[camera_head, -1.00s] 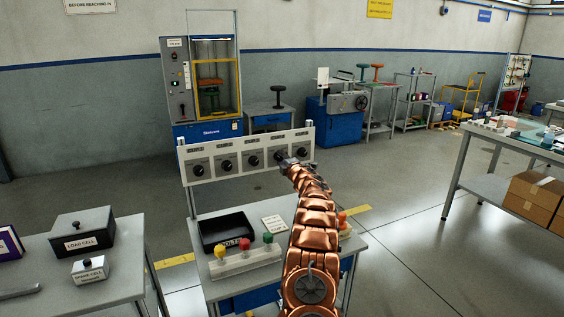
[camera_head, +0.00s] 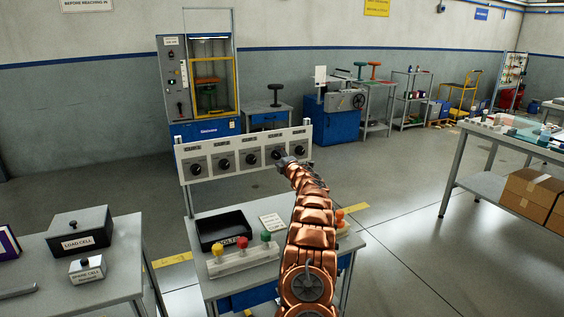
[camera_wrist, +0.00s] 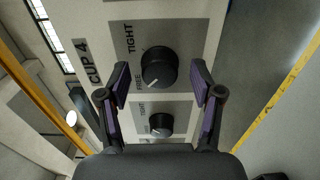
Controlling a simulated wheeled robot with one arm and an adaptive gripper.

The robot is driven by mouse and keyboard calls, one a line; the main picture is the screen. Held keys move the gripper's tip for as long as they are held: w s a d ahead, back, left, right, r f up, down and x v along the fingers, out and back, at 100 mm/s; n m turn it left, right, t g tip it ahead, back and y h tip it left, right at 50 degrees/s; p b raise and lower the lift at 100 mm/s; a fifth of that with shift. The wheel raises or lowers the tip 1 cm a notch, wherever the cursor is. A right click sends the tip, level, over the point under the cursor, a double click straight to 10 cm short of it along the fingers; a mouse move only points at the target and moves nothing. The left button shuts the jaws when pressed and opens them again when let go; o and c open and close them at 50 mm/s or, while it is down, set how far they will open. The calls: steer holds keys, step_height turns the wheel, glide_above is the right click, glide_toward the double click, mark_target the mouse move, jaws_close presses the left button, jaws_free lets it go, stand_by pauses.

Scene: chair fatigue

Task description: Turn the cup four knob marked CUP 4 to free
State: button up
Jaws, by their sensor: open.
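The CUP 4 knob (camera_wrist: 158,68) is a round black dial on a grey plate in the wrist view. The words TIGHT and FREE are printed beside it, and its white mark points to the lower left, near FREE. My gripper (camera_wrist: 160,74) is open, with one purple-padded finger on each side of the knob and visible gaps between. In the head view my gripper (camera_head: 283,162) is at the knob panel (camera_head: 238,172), by the fourth knob from the left, which it partly covers. Whether the fingertips reach past the knob's face is unclear.
A smaller-looking second knob (camera_wrist: 159,124) sits below in the wrist view, between the finger bases. A side table (camera_head: 110,268) stands left.

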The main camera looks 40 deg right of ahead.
steer(key=shift+v, duration=2.4)
glide_toward(279, 156)
steer(key=shift+a+v, duration=0.15)
steer(key=shift+v, duration=0.6)
steer(key=shift+a+v, duration=0.15)
steer(key=shift+v, duration=0.65)
steer(key=shift+w, duration=0.15)
